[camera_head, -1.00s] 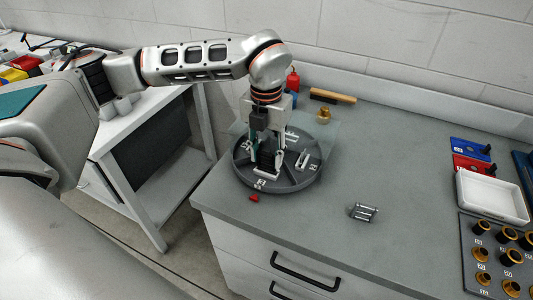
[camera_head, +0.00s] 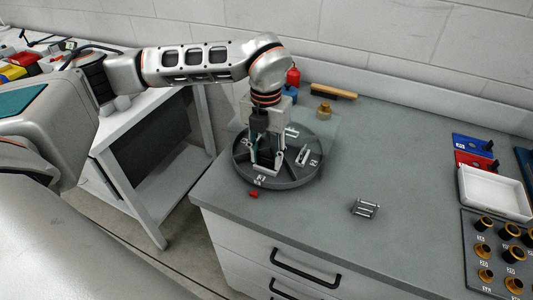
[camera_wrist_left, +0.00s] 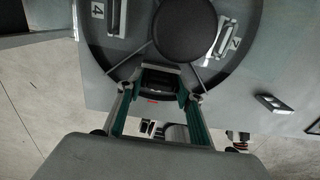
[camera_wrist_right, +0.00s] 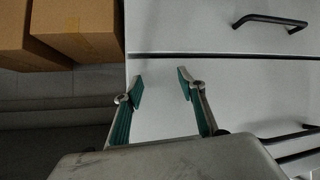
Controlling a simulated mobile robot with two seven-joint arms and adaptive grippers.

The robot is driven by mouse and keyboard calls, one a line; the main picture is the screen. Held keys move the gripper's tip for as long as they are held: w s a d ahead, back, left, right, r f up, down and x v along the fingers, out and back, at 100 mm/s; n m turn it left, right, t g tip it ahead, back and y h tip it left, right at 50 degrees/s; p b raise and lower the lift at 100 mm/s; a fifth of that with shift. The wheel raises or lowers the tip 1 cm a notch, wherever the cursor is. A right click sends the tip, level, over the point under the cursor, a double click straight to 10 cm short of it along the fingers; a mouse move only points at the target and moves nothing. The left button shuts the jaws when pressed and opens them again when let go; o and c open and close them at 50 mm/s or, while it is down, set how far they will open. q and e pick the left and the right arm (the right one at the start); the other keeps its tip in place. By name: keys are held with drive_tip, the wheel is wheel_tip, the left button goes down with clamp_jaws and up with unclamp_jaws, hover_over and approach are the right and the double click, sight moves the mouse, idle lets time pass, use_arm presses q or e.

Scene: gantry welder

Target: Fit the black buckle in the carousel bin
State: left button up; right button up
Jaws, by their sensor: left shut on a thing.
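The carousel bin (camera_head: 296,185) is a round dark grey tray with dividers on the grey bench. In the left wrist view its round hub (camera_wrist_left: 185,30) and numbered compartments show, with metal pieces in the ones labelled 4 and 2. My left gripper (camera_head: 267,168) points down over the near part of the bin, shut on the black buckle (camera_wrist_left: 160,79). The buckle lies between the fingertips, over the compartment in front of the hub; I cannot tell whether it touches the floor. My right gripper (camera_wrist_right: 157,87) is open and empty in front of white drawers.
A small red piece (camera_head: 254,194) lies by the bin's near edge. A metal bracket (camera_head: 365,208) lies on the bench to the right. A brass piece (camera_head: 324,111), a brush (camera_head: 334,94) and a red bottle (camera_head: 293,77) stand behind. The middle of the bench is clear.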

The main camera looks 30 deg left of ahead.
use_arm(q)
drive_tip(key=o, duration=0.9)
drive_tip(key=shift+f, duration=0.1)
wheel_tip(320, 180, up, 12)
drive_tip(key=shift+r, duration=0.1)
